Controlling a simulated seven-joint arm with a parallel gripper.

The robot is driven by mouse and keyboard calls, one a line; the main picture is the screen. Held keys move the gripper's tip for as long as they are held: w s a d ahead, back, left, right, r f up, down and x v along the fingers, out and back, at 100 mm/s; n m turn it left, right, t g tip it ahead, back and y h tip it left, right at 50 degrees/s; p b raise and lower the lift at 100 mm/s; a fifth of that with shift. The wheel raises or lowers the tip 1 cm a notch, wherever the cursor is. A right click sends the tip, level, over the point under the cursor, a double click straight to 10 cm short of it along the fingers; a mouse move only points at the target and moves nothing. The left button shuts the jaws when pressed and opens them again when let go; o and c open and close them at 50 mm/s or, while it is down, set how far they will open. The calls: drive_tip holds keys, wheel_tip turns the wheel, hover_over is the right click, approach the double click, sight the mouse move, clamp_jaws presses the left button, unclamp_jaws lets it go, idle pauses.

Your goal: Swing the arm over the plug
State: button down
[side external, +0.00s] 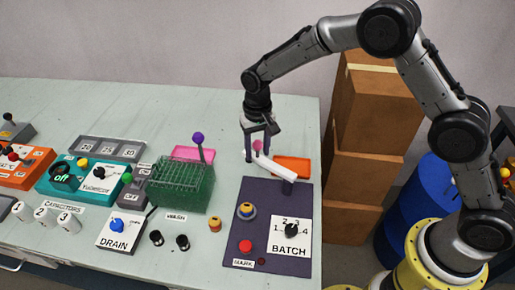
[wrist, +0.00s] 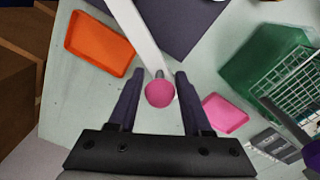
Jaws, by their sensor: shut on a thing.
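A white swing arm (side external: 271,167) reaches from a dark post (side external: 287,186) at the back right of the dark purple mat towards the back left. Its free end carries a pink ball knob (wrist: 159,94). My gripper (side external: 258,150) points down and is shut on this knob; in the wrist view the knob sits between the two fingers. On the mat, a yellow piece in a blue ring (side external: 246,211), which may be the plug, stands in front of the arm and to its left. The arm is not above it.
An orange tray (side external: 292,166) lies behind the post and a pink tray (side external: 192,153) to the left. A green wire-topped rack (side external: 182,184) with a purple-ball lever (side external: 198,139) stands left of the mat. The mat also holds a red button (side external: 246,246) and a BATCH dial (side external: 290,231).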

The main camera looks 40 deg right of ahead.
drive_tip(key=shift+s+a, duration=0.1)
drive_tip(key=shift+a, duration=0.15)
drive_tip(key=s+a+n, duration=0.6)
drive_tip(key=s+n, duration=0.3)
drive_tip(key=n, duration=0.5)
drive_tip(key=shift+s+a+f, duration=0.15)
drive_tip(key=shift+s+a, duration=0.15)
drive_tip(key=shift+a, duration=0.1)
drive_tip(key=shift+s, duration=0.1)
